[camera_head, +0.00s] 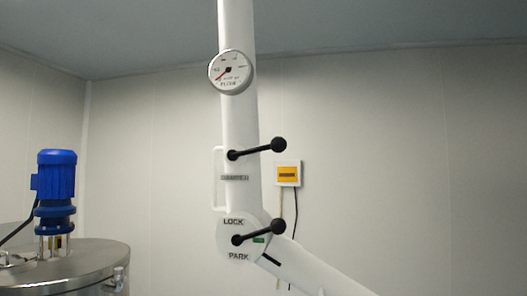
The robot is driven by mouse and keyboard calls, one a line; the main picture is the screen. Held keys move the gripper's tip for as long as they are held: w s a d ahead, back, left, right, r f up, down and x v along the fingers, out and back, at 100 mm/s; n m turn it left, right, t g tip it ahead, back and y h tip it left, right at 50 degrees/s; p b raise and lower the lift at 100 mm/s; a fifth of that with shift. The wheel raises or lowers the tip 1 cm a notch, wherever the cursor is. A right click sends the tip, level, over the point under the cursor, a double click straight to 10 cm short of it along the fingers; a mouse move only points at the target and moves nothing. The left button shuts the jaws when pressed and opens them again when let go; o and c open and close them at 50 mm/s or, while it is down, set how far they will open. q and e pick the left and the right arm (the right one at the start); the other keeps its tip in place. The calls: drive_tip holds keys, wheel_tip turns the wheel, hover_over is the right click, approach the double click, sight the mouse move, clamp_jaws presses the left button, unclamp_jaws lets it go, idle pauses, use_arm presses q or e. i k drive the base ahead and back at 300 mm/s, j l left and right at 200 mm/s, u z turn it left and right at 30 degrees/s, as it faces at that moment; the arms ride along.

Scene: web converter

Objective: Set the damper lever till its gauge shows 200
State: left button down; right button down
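The damper lever (258,149) is a black arm with a ball knob on the white vertical duct (240,115). The round gauge (231,71) sits higher on the duct. Its red needle points to the lower left; the numbers are too small to read. A second black lever (259,233) sits below, between the words LOCK and PARK. Neither of my grippers is in view.
A steel tank (75,268) with a blue motor (55,185) stands at the lower left. A white wall box with a yellow face (287,174) hangs right of the duct, with a black cable below. A white handle (217,178) runs along the duct's left side.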

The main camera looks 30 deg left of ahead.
sight(278, 144)
drive_tip(key=u, duration=0.45)
drive_tip(key=l+u, duration=0.25)
drive_tip(key=u, duration=0.15)
drive_tip(key=l+u, duration=0.25)
drive_tip(key=u, duration=0.2)
drive_tip(key=l+u, duration=0.2)
drive_tip(key=u, duration=0.2)
drive_tip(key=k+l+u, duration=0.1)
drive_tip(key=u, duration=0.3)
drive_tip(key=l, duration=0.15)
